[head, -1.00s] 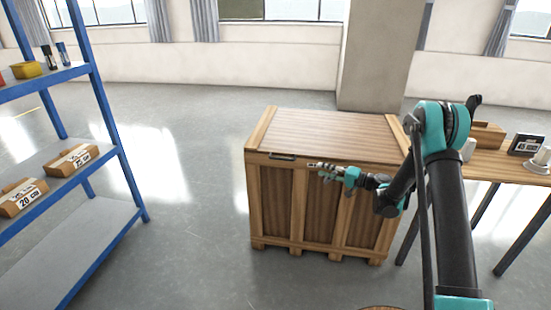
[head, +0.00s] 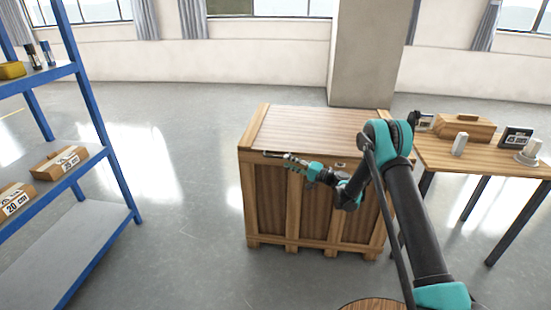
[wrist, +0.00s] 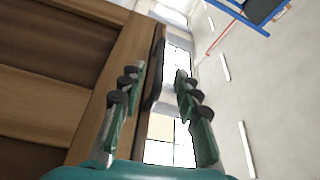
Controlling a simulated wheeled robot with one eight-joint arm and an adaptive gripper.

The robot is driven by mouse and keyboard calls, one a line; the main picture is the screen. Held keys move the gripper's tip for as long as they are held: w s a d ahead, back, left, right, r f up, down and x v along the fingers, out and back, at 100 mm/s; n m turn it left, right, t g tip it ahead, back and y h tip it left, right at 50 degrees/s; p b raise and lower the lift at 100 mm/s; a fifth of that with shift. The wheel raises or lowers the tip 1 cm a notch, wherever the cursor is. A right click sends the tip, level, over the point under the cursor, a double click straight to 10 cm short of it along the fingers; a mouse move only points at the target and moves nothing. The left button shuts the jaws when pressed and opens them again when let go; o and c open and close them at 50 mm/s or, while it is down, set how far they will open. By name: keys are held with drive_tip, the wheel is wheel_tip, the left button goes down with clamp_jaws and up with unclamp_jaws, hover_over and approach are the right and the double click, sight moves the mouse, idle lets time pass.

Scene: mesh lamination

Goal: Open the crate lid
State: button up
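The wooden crate (head: 270,205) stands on the floor in the middle of the head view. Its plank lid (head: 315,130) lies flat and closed on top. A dark handle (wrist: 154,75) sits on the lid's front edge. My gripper (head: 288,157) is at this edge in the head view, over the handle's right part. In the wrist view my gripper (wrist: 160,78) has its two fingers apart, with the handle ahead between their tips, closer to the left finger. I cannot tell whether a finger touches the handle.
A blue shelf rack (head: 92,110) with boxes stands at the left. A wooden table (head: 480,158) with a wooden box (head: 463,127) and small items stands right of the crate. A pillar (head: 370,60) rises behind the crate. The floor between rack and crate is clear.

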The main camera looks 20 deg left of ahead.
sight(276, 157)
drive_tip(key=a, duration=0.5)
drive_tip(key=w+a, duration=0.1)
drive_tip(key=a, duration=0.1)
drive_tip(key=shift+w+a+r, duration=0.1)
drive_tip(key=shift+a+r, duration=0.2)
clamp_jaws()
